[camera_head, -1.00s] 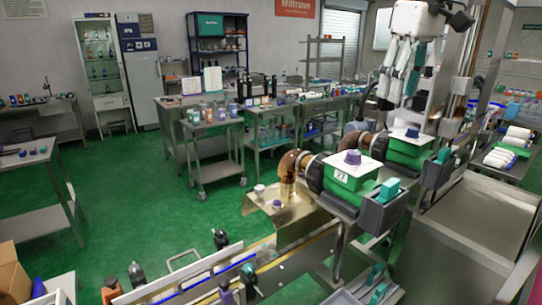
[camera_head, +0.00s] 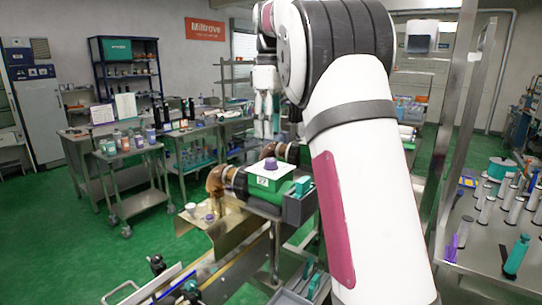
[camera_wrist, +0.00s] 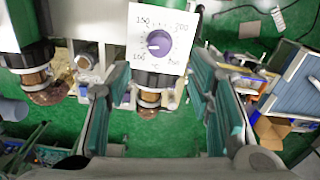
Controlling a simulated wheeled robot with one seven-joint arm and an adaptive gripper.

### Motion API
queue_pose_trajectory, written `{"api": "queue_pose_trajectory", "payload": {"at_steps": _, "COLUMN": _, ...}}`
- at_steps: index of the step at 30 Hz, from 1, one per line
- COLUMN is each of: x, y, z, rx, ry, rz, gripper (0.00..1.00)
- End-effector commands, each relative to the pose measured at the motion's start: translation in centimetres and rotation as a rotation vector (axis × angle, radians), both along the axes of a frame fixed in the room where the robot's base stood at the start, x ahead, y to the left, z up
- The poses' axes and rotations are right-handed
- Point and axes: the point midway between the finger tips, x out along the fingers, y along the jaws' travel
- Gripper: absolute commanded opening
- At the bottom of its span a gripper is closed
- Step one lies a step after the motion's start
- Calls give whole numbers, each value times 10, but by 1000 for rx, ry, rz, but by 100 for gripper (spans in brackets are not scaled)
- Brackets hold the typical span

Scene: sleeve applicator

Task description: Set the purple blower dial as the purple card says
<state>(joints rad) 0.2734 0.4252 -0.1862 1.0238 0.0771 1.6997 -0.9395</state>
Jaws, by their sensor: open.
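In the wrist view, a white dial plate with a purple knob (camera_wrist: 159,43) shows at the top centre. Numbers are printed around the knob, with 150 at upper left and 200 at upper right. A pale mark shows on the knob's left side; its exact reading is unclear. My gripper (camera_wrist: 152,86) is open, its teal fingers apart and empty, below the knob in the picture. In the head view, a purple knob (camera_head: 270,163) sits on a green blower (camera_head: 267,185) with a white top. My arm covers much of the right side.
A trolley with jars (camera_head: 132,160) stands farther back left. A metal table (camera_head: 480,250) with white cylinders is at right. Green floor is clear at left.

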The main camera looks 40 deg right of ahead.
Motion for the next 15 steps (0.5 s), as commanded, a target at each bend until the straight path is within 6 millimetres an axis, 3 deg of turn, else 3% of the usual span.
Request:
{"api": "queue_pose_trajectory", "payload": {"at_steps": 9, "x": -3, "y": 1, "z": -57, "rx": 1, "ry": 3, "rz": 0, "gripper": 48}}
{"api": "queue_pose_trajectory", "payload": {"at_steps": 15, "x": -1, "y": 0, "z": -78, "rx": 0, "ry": 1, "rz": 0, "gripper": 48}}
